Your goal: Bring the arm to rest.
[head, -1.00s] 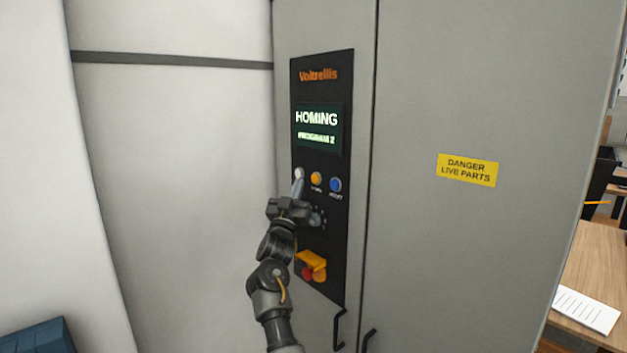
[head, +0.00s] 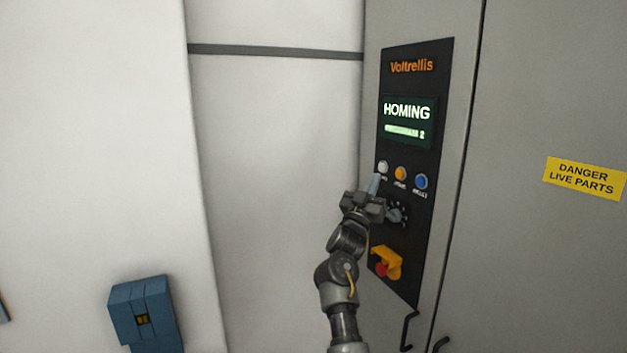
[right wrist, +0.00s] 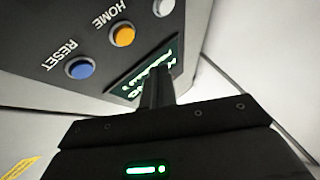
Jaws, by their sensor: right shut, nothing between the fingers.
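My right arm reaches up to the black control panel (head: 408,230) on the grey cabinet. My right gripper (head: 375,183) is shut and empty, its fingertips just below the white button (head: 383,167). In the right wrist view the shut fingers (right wrist: 157,88) point toward the panel, near the white button (right wrist: 163,8); I cannot tell whether they touch the panel. An orange button (head: 400,173) and a blue button (head: 420,181) sit to the right of the white one. The screen (head: 408,120) reads HOMING, with a smaller blurred line ending in 2. My left gripper is not in view.
A rotary knob (head: 397,212) is beside my gripper, and a red stop button (head: 381,270) with a yellow guard is below. Black door handles (head: 408,331) stick out at the bottom. A blue box (head: 146,315) is at lower left. A yellow danger label (head: 585,178) is at right.

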